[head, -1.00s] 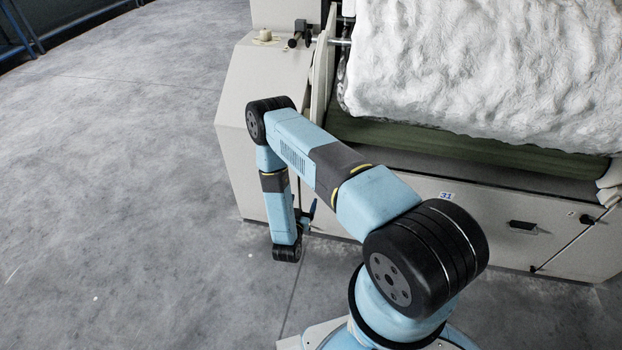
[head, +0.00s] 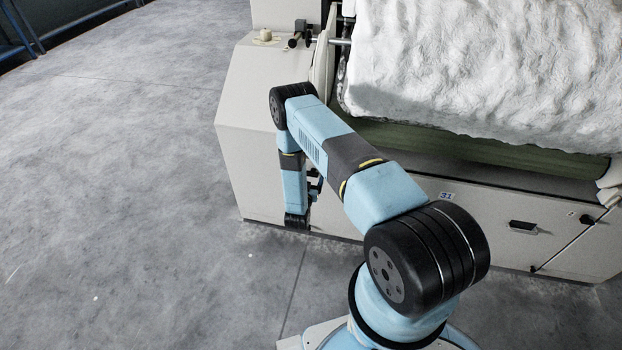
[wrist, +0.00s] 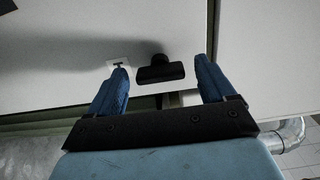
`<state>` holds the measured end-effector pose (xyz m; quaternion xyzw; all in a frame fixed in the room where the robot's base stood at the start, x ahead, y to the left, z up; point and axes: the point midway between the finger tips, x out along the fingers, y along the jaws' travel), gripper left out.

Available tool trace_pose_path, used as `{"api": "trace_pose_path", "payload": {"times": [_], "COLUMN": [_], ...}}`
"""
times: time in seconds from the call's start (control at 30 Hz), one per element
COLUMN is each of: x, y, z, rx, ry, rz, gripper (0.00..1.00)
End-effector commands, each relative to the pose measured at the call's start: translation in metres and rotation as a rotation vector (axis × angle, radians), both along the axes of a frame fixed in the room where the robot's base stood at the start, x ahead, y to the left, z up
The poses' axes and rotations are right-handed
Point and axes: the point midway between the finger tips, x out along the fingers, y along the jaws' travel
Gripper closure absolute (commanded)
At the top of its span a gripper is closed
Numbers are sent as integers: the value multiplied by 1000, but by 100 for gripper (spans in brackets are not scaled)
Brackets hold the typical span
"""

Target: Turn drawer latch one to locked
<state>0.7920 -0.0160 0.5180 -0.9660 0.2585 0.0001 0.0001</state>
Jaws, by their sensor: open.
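A black latch (wrist: 161,73) with a round base and a short, wide handle sits on the pale machine panel in the wrist view. Its handle lies roughly across the picture. A small white label (wrist: 113,65) with a dark mark is beside it, partly covered by the left finger. My gripper (wrist: 160,66) is open, its two blue fingers on either side of the latch with gaps between. I cannot tell how near the fingertips are to the panel. In the head view my gripper (head: 315,186) shows only partly beside my forearm, and this latch is hidden.
A panel seam (wrist: 213,35) runs right of the latch. White fibre (head: 480,70) lies above. The floor (head: 110,190) at left is clear.

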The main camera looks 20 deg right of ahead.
Motion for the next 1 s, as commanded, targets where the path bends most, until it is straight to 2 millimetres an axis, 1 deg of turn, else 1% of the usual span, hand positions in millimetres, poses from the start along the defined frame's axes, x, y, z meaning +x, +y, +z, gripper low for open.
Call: {"api": "trace_pose_path", "payload": {"times": [0.33,0.37,0.9,0.93,1.0], "x": [3,3,3,3,3], "y": [-2,-2,-1,-1,-1], "z": [0,0,0,0,0], "rx": [0,0,0,0,0], "ry": [0,0,0,0,1], "rz": [0,0,1,1,1], "gripper": [17,19,71,73,73]}}
